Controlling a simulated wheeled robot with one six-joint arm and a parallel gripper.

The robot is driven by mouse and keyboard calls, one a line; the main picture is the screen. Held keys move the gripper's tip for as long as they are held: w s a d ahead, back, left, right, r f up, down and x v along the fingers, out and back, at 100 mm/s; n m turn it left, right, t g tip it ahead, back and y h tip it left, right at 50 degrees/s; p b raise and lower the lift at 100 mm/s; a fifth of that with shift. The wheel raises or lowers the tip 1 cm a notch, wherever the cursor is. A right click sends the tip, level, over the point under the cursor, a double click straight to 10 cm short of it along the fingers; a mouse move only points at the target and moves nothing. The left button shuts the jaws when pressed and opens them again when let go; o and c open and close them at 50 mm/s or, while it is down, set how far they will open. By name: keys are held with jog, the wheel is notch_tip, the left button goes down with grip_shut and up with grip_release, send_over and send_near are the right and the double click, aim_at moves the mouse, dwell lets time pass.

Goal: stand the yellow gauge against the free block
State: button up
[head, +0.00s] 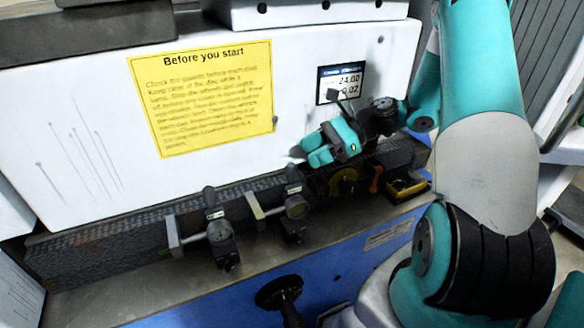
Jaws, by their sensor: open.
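My gripper (318,149) is open and empty, its teal fingers above the dark rail at the front of the machine. A yellow round piece with a dark middle (345,183), apparently the yellow gauge, is at the rail just below and right of the fingers, apart from them. Which block is the free one I cannot tell. A small orange-red piece (376,178) is right of the yellow piece.
A yellow-and-black box (408,187) lies at the rail's right end. A white panel with a yellow notice (203,98) and a small display (341,83) rises behind the rail. A black handwheel (279,293) sticks out in front. The metal ledge (130,287) at left is clear.

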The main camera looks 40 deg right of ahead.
jog(key=v, duration=0.4)
jog(key=s+a+r+n+g+h, duration=0.1)
jog(key=a+r+n+g+h, duration=0.15)
jog(key=a+n, duration=0.45)
jog(key=s+a+r+n+g+h, duration=0.1)
jog(key=a+r+n+g, duration=0.15)
jog(key=a+n, duration=0.45)
jog(key=s+a+r+n+h, duration=0.4)
jog(key=s+a+n, duration=0.8)
jog(key=s+n, duration=0.3)
jog(key=shift+s+a+r+n+h+b, duration=0.25)
jog(key=shift+s+a+n+h+b, duration=0.05)
jog(key=shift+s+a+n+h, duration=0.1)
